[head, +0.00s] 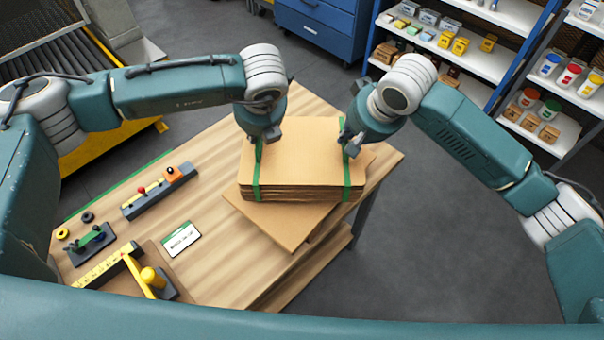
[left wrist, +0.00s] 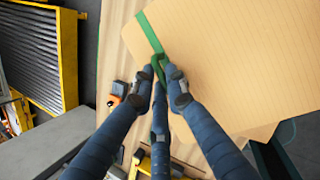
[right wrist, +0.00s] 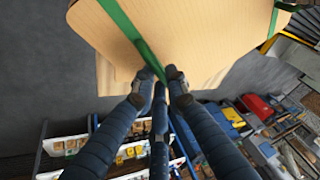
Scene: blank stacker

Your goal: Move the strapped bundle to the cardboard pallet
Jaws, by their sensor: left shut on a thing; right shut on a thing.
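The strapped bundle (head: 300,155) is a stack of tan cardboard sheets with two green straps. It also fills the upper part of the left wrist view (left wrist: 235,60) and the right wrist view (right wrist: 200,35). My left gripper (head: 260,140) is shut on the left strap (left wrist: 150,32). My right gripper (head: 349,147) is shut on the right strap (right wrist: 120,18). The cardboard pallet (head: 268,222) is a flat tan piece below the bundle, turned at an angle to it, its front left corner and right edge showing. I cannot tell whether the bundle touches it.
The wooden table (head: 215,262) carries a grey bar with red and orange parts (head: 155,193), a white label card (head: 180,238), a green-topped fixture (head: 90,242) and a yellow tool (head: 150,277) on the left. Shelves (head: 470,65) and a blue cabinet (head: 320,25) stand behind.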

